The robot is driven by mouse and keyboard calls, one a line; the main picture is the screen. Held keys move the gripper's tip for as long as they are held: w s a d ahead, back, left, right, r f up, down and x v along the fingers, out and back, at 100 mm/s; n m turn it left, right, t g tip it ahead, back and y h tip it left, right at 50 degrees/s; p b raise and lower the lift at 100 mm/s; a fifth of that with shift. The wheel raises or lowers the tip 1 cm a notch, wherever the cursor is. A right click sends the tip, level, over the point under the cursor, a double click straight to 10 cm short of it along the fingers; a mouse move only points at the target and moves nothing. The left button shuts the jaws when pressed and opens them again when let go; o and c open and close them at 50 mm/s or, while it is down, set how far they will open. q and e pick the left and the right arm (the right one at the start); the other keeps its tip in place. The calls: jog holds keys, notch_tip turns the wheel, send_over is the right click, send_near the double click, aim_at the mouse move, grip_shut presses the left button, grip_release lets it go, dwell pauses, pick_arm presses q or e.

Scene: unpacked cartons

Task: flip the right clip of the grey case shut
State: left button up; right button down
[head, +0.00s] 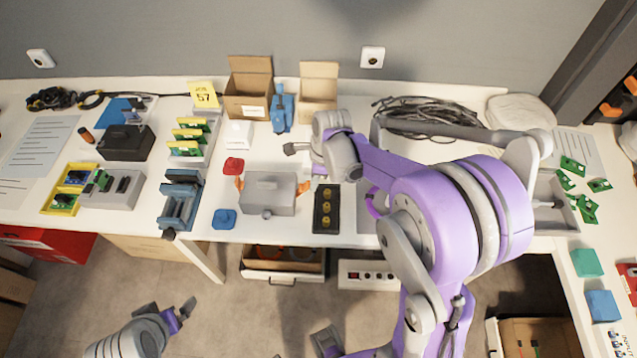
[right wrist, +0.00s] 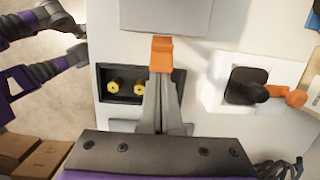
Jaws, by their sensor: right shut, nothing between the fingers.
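The grey case (head: 268,194) sits closed on the white table, and its edge shows at the top of the right wrist view (right wrist: 165,14). Its right clip (head: 304,187) is orange and sticks out from the case side. In the right wrist view the clip (right wrist: 162,48) is right at my fingertips; I cannot tell whether they touch. The left orange clip (head: 239,184) is on the opposite side. My right gripper (right wrist: 162,82) is shut and empty; the arm partly covers it in the head view. My left gripper (head: 183,314) is low at the left, away from the table, its fingers unclear.
A black tray with yellow round parts (head: 326,208) stands close to the case's right. A red piece (head: 234,165) and a blue piece (head: 224,219) lie to its left. Open cardboard boxes (head: 248,101) stand behind. Cables (head: 430,118) lie at the back right.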

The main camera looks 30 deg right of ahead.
aim_at(308, 184)
jog(key=a+g+h, duration=0.1)
jog(key=w+a+r+g+h, duration=0.1)
jog(key=h, duration=0.1)
jog(key=shift+w+a+r+h+b, duration=0.1)
jog(key=shift+w+a+h+b, duration=0.1)
jog(key=shift+h+b, duration=0.15)
jog(key=shift+d+r, duration=0.1)
jog(key=shift+d, duration=0.05)
jog(key=shift+r, duration=0.1)
jog(key=shift+r+p, duration=0.45)
jog(key=shift+r, duration=0.25)
